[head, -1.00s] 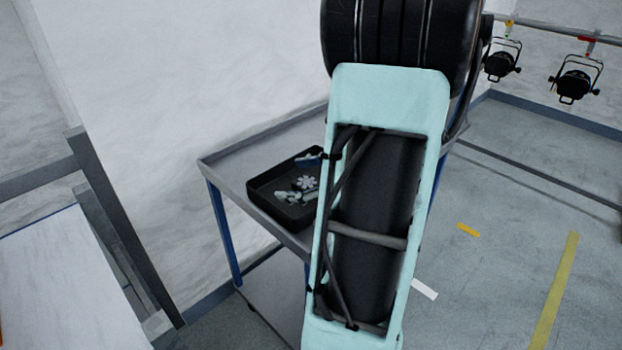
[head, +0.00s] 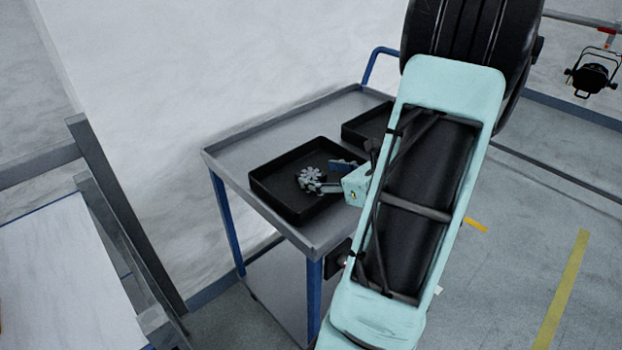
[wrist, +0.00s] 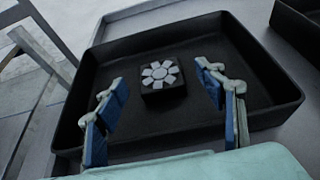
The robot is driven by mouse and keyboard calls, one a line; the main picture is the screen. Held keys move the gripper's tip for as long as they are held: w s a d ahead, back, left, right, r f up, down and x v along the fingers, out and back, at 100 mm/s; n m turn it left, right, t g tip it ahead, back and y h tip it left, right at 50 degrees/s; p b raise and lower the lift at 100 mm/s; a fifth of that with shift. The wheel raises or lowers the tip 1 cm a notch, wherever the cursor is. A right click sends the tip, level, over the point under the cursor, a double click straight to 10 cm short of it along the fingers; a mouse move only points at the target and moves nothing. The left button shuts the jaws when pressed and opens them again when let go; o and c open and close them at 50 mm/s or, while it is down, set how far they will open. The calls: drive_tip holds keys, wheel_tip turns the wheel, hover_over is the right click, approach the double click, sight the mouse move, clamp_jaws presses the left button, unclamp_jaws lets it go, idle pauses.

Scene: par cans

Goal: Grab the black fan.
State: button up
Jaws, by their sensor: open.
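The black fan (wrist: 163,89) lies in a black tray (wrist: 262,112). It is a small dark block with a pale grey rotor on its upper face. In the head view the fan's rotor (head: 310,175) shows near the middle of the tray (head: 283,202). My gripper (wrist: 160,92) is open in the wrist view, with blue pads on its two fingers. The fan lies between and a little beyond the fingertips, and neither finger appears to touch it. In the head view my gripper (head: 335,176) reaches over the tray's right side, and my arm hides part of the cart.
The tray stands on a grey cart (head: 232,155) with blue legs. A second black tray (head: 370,125) is farther back on it, partly hidden by my arm. A grey frame (head: 125,215) stands at the left. A stage light (head: 592,80) hangs at the right.

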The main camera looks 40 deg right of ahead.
sight(308, 172)
drive_tip(key=x, duration=0.4)
drive_tip(key=shift+w+a+f+b, duration=0.1)
drive_tip(key=shift+w+f+b, duration=0.05)
drive_tip(key=shift+w+b, duration=0.2)
drive_tip(key=c, duration=1.2)
